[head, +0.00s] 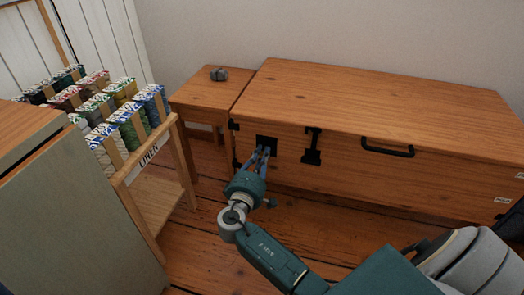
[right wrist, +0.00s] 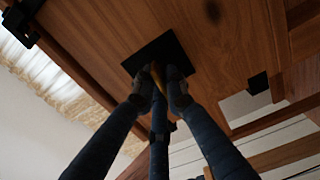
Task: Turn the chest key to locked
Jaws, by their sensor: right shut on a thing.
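The wooden chest (head: 400,95) stands against the wall with its lid down. A black square lock plate (head: 271,140) is on the left part of its front. My right gripper (head: 263,151) is at this plate, its fingers shut. In the right wrist view the fingertips (right wrist: 160,75) close on a small brass-coloured key (right wrist: 158,85) right in front of the dark lock plate (right wrist: 150,52). The fingers hide most of the key, so I cannot tell its angle. My left gripper is not in view.
A black hasp (head: 312,147) and a black handle (head: 387,148) are on the chest front. A small side table (head: 203,92) with a grey object (head: 219,74) stands left of it. Floor before the chest is clear.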

